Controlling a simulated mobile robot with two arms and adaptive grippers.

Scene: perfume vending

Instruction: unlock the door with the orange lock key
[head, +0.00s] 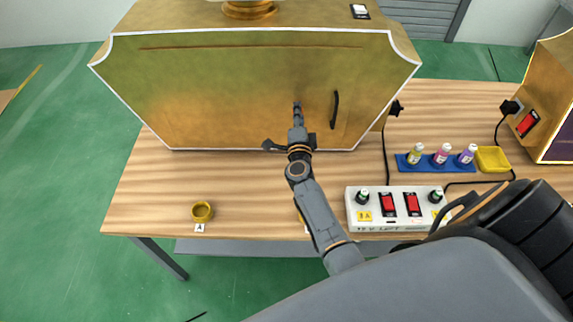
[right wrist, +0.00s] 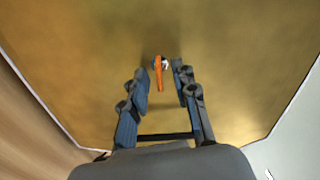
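The gold cabinet door (head: 220,95) has a white edge and a dark upright handle (head: 334,110). The orange key (right wrist: 159,76) shows in the right wrist view, at a small metal lock (right wrist: 161,62) on the door face. In the head view the key is hidden by my gripper. My right gripper (head: 297,108) points at the door, left of the handle. In the right wrist view its fingers (right wrist: 160,82) are open, one on each side of the key, with a visible gap to both. My left gripper is not in view.
A white switch panel (head: 400,205), a blue rack (head: 407,164) of small bottles and a yellow tray (head: 492,159) stand to the right. Black cables run behind them.

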